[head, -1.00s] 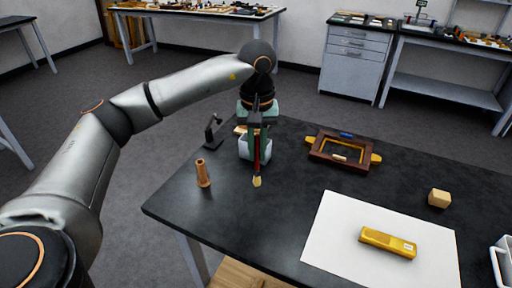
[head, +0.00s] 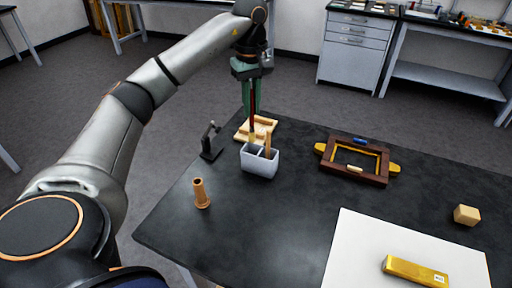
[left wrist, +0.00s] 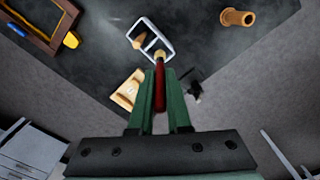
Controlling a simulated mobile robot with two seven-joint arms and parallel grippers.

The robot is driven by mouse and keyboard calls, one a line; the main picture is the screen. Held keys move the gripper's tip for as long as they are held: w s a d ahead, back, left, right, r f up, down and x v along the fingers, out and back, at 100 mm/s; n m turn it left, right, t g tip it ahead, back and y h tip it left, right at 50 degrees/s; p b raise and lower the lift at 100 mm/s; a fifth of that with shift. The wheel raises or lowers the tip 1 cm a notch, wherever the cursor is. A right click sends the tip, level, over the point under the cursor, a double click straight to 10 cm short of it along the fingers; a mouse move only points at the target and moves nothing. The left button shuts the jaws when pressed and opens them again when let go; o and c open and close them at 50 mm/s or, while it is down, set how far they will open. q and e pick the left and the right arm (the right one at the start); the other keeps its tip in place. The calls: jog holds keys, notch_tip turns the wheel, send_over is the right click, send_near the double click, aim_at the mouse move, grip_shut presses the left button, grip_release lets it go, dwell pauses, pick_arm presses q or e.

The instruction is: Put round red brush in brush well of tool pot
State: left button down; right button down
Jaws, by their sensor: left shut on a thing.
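The round red brush (left wrist: 159,85) is held between the green fingers of my left gripper (head: 250,108), bristles down. Its pale bristle tip (head: 252,137) is at the left compartment of the grey-white tool pot (head: 259,165). I cannot tell whether the tip is just above the opening or slightly inside it. A wooden tool (head: 267,143) stands in the pot's other compartment. In the left wrist view the pot (left wrist: 169,44) lies beyond the fingers, with the brush tip overlapping its near compartment. My right gripper is not in view.
A pale wooden block piece (head: 242,133) lies behind the pot. A small black stand (head: 211,149) and an orange-brown cone (head: 201,194) are to its left. A brown frame (head: 381,174) is to the right. The black tabletop (head: 270,215) in front is clear.

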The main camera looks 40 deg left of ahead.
aim_at(251, 136)
pick_arm(q)
jog(key=shift+w+a, duration=0.15)
jog(key=shift+a, duration=0.05)
jog(key=shift+w+a+f, duration=0.1)
jog(key=shift+f, duration=0.15)
notch_tip(251, 136, down, 9)
jog(key=shift+f, duration=0.15)
jog(key=shift+f, duration=0.25)
jog(key=c, duration=0.9)
grip_release()
jog(key=shift+r, duration=0.1)
